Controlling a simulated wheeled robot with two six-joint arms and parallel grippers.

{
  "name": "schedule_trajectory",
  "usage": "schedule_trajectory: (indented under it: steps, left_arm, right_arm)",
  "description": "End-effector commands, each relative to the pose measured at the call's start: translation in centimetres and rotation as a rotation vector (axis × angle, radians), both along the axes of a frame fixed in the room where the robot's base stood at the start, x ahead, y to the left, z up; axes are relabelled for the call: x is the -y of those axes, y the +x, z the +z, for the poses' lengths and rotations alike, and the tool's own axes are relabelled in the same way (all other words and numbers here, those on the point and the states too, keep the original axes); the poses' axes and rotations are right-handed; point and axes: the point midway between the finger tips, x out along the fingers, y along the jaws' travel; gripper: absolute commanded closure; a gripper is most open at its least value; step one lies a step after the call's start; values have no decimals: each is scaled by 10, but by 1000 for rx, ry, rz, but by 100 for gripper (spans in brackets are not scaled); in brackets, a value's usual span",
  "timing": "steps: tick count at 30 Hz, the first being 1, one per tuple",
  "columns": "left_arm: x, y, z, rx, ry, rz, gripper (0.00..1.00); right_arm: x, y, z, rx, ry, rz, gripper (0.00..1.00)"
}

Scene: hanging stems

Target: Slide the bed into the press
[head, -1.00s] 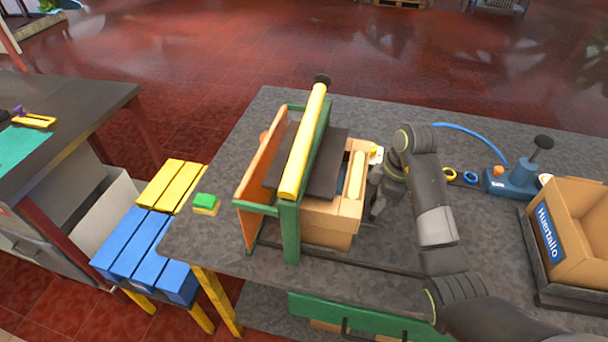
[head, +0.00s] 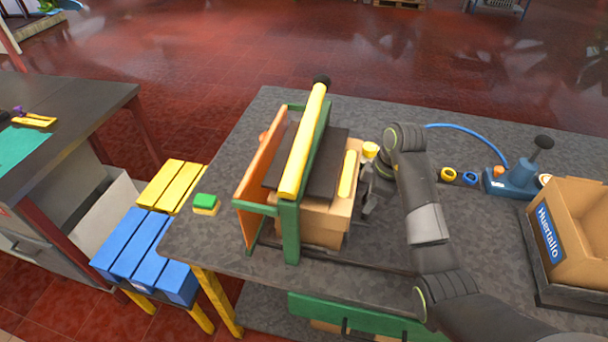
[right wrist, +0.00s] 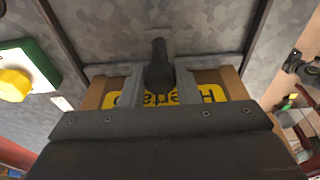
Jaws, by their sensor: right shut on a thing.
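The press (head: 290,225) is a green and orange frame with a yellow bar across its top, on the grey worktop. A cardboard box (head: 325,225) sits partly under its dark plate (head: 333,172), its right end sticking out. In the right wrist view the box carries a yellow label and stands at the grey rim of the bed (right wrist: 225,62). My right gripper (right wrist: 158,85) is shut on the bed's dark handle (right wrist: 158,55); in the head view the gripper (head: 372,190) is just right of the box. My left gripper is out of view.
Dark rails (right wrist: 62,40) flank the bed. A yellow knob (head: 370,149) stands behind my right gripper. A green and yellow block (head: 205,204) lies left of the press.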

Motion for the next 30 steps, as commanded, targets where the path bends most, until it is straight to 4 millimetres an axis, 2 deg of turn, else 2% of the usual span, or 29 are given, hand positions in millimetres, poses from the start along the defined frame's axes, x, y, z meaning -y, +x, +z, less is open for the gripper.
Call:
schedule_trajectory:
  steps: [8, 30]
  left_arm:
    - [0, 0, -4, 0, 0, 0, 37]
    - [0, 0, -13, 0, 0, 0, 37]
  right_arm:
    - [-10, 3, 0, 3, 0, -1, 91]
    - [-17, 5, 1, 3, 3, 1, 91]
